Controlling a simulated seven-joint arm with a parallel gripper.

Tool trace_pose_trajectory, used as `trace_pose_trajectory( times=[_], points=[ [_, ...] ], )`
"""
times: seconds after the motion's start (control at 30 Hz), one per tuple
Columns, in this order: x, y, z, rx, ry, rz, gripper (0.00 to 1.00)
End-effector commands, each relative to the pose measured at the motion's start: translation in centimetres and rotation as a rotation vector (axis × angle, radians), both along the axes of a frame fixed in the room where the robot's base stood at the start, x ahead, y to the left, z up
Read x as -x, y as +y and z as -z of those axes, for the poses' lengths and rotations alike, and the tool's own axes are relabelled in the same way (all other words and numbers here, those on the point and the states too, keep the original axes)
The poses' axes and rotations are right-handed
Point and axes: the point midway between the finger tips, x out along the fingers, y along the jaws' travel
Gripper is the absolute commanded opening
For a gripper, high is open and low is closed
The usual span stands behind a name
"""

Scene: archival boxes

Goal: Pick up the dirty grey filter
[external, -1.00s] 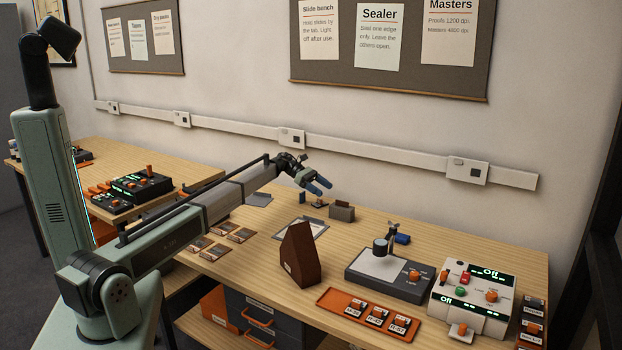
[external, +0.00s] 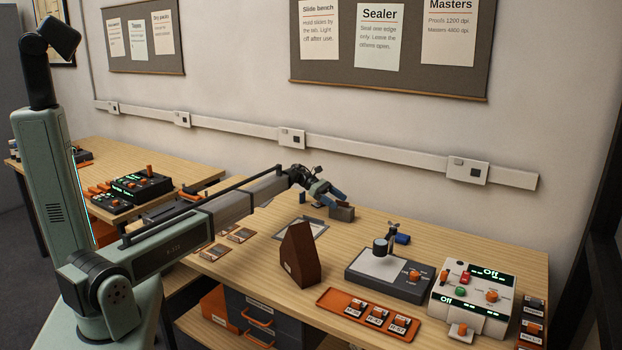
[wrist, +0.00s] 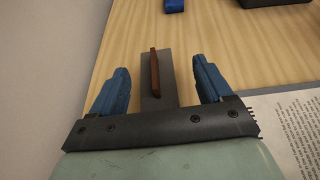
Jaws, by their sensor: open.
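A small grey block (external: 343,214) stands near the back of the bench, beside the wall. In the wrist view the grey block (wrist: 147,103) carries a thin, upright reddish-brown plate (wrist: 154,75). I cannot tell whether the block or the plate is the dirty grey filter. My gripper (external: 340,197) hangs just above the block in the external view. In the wrist view my gripper (wrist: 160,84) is open, its two blue fingers on either side of the plate, with a gap on each side. Nothing is held.
A brown wedge-shaped box (external: 298,256) stands in front of my gripper. A light plate with a stand (external: 372,265) and a blue object (external: 402,239) lie to the right. A printed sheet (wrist: 285,125) lies right of the fingers. The wall (wrist: 50,70) is close on the left.

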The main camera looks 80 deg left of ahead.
Motion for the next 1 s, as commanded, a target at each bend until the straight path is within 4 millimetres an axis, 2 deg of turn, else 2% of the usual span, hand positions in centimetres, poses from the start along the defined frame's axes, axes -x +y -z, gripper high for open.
trace_pose_trajectory(
  times=[0.33,0.63,1.0],
  points=[
    [-3.2,-2.1,1.8,0.0,0.0,0.002,0.79],
    [-3.6,-2.5,2.0,-0.001,-0.001,0.0,0.79],
    [-3.6,-2.4,2.0,0.0,0.0,0.001,0.44]
  ],
)
